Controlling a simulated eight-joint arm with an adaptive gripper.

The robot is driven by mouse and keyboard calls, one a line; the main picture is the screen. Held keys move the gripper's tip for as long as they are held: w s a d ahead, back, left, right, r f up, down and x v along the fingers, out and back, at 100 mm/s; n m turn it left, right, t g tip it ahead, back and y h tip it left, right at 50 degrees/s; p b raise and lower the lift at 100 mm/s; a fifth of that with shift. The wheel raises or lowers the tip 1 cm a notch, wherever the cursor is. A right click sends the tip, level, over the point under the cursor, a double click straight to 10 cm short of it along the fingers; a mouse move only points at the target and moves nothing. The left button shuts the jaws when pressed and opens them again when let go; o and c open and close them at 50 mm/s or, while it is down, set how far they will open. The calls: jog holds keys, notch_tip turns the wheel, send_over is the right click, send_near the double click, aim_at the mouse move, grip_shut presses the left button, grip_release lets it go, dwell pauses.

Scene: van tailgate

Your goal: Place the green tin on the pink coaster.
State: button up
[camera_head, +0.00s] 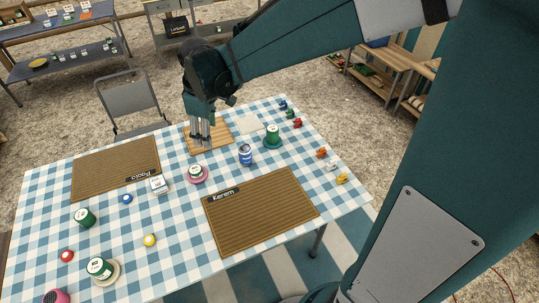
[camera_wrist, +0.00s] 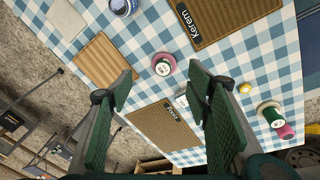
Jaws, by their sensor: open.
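In the wrist view the tin (camera_wrist: 163,67) shows from above within the pink rim, between my fingers. My gripper (camera_head: 200,143) is open and empty, pointing down over the wooden board, behind the tin and apart from it. Other green tins stand on the table: one on a teal coaster (camera_head: 272,132), one at the left on the bare cloth (camera_head: 85,217), and one on a cream coaster (camera_head: 100,267).
A blue-and-white can (camera_head: 245,154) stands right of the pink coaster. Two woven mats, Paola (camera_head: 110,170) and Kerem (camera_head: 260,212), lie flat. The wooden board (camera_head: 222,134) lies at the back. Small coloured pieces line the right edge.

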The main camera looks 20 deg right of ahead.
jog(key=s+d+r+m+t, duration=0.2)
jog(key=s+d+m, duration=0.3)
jog(key=s, duration=0.7)
jog(key=s+d+r+m+t, duration=0.3)
jog(key=s+d+r+m, duration=0.2)
jog(key=s, duration=0.7)
jog(key=shift+s+d+m, duration=0.2)
jog(key=shift+d+m, duration=0.3)
jog(key=shift+d, duration=0.15)
jog(key=shift+r, duration=0.1)
